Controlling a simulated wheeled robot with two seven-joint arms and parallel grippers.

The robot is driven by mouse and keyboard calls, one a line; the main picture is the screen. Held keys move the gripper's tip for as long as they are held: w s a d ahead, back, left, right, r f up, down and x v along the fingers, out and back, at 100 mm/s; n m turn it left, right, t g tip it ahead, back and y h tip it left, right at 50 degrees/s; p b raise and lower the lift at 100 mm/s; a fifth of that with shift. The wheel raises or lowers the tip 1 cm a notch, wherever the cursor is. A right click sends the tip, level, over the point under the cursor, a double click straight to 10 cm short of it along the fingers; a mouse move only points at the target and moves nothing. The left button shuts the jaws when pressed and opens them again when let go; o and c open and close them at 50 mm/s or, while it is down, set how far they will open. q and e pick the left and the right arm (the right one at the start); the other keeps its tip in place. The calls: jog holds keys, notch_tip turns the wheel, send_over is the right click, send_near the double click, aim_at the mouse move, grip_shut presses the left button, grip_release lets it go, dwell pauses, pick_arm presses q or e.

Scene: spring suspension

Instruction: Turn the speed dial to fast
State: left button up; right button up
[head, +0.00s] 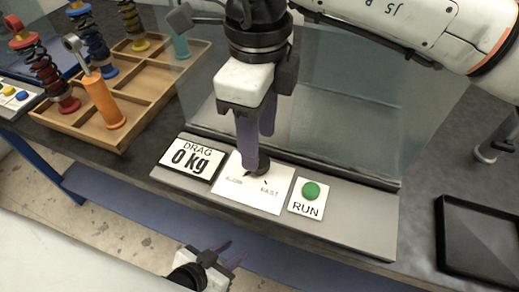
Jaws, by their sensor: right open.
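The speed dial (261,168) is a small dark knob on a white plate (258,197) marked at its left and right, the right word reading roughly FAST. My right gripper (256,165) points down over the dial, its purple fingers at or around the knob and hiding most of it. The dial's pointer direction is hard to tell. My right gripper is open, and contact with the knob cannot be made out. My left gripper (236,254) is low in the picture, in front of the bench edge, with its purple fingers apart and empty.
A DRAG display (192,158) reading 0 kg is left of the dial plate. A green RUN button (311,190) is to its right. A clear screen (335,130) stands behind. A wooden tray (146,97) holds several shock absorbers, and a black tray (478,240) lies right.

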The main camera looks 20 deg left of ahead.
jog(key=shift+f, duration=2.35)
jog(key=shift+c, duration=0.2)
jog(key=c, duration=1)
